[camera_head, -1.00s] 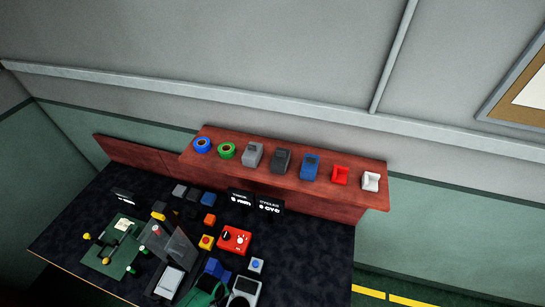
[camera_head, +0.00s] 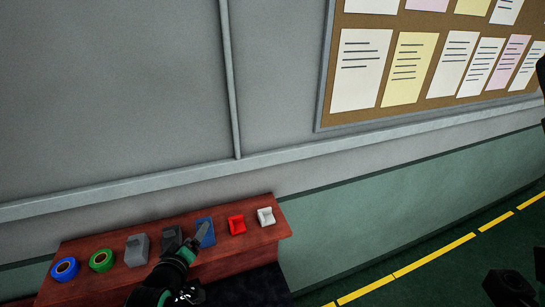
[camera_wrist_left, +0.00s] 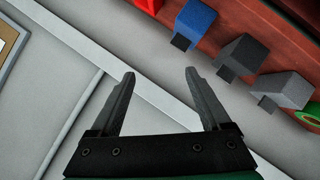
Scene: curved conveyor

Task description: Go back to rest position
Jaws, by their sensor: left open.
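My left gripper (camera_head: 192,238) shows in the head view in front of the wooden shelf (camera_head: 262,239), its fingers overlapping the dark grey and blue items. In the left wrist view the left gripper (camera_wrist_left: 160,74) is open, with nothing between its fingers and the grey wall behind. The blue item (camera_head: 206,227) and dark grey item (camera_head: 171,236) stand on the shelf, partly covered by the gripper in the head view.
The shelf also holds a blue ring (camera_head: 65,268), green ring (camera_head: 102,260), grey item (camera_head: 137,248), red item (camera_head: 237,224) and white item (camera_head: 266,216). A noticeboard (camera_head: 325,90) hangs on the wall. Green floor with a yellow line (camera_head: 430,259) lies at right.

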